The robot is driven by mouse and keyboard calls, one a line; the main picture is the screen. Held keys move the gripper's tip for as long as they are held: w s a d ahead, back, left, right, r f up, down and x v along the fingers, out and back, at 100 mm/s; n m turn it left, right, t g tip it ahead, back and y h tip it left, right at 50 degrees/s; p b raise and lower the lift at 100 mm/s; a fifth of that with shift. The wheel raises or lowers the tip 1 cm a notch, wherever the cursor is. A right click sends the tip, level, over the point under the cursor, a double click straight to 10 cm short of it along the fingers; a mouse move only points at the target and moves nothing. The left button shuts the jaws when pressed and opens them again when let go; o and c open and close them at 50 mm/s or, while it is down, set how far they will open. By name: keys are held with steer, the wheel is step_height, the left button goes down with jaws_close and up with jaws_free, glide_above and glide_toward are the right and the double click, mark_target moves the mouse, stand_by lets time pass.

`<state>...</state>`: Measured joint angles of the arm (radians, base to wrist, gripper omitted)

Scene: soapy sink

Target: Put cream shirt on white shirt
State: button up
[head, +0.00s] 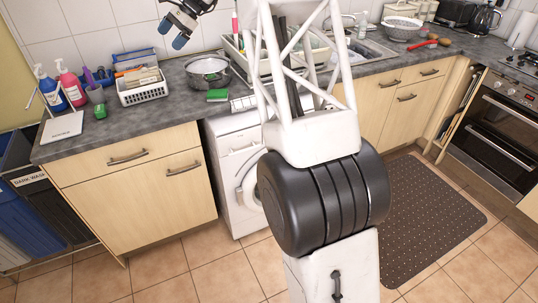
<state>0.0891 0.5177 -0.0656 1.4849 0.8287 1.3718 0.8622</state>
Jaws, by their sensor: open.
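I cannot make out a cream shirt or a white shirt in the head view. My gripper (172,33) is at the top, left of centre, with two blue-tipped fingers apart and nothing seen between them. It hangs above the back of the counter, over the area between the white basket and the metal pot. A flat white thing (63,127) lies on the counter at the far left; I cannot tell whether it is cloth. My own arm and column block much of the middle of the view.
The grey counter (155,112) holds a white basket (141,87), a metal pot (208,71), a green sponge (218,95) and bottles (71,84). Below are a washing machine (227,150) and laundry bins (30,218), one labelled dark wash. A dark mat (430,215) lies right.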

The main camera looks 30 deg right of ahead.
steer(key=s+d+r+n+h, duration=0.1)
steer(key=s+r+n+h, duration=0.15)
steer(key=s, duration=1.55)
steer(key=s+r+n+h, duration=0.2)
steer(key=s+n+h, duration=0.15)
steer(key=s, duration=1.45)
steer(key=s+d+f+n+h, duration=0.1)
steer(key=s+f+n, duration=0.1)
steer(key=s, duration=0.8)
steer(key=s+d+f+n+t+h, duration=0.1)
steer(key=s+f+n, duration=0.2)
steer(key=s, duration=0.7)
steer(key=s+d+f+n+t+h, duration=0.1)
steer(key=s+f, duration=0.4)
steer(key=s, duration=0.5)
steer(key=shift+d+f+n, duration=0.3)
steer(key=shift+d+n, duration=0.05)
steer(key=shift+n, duration=0.45)
steer(key=shift+s, duration=0.1)
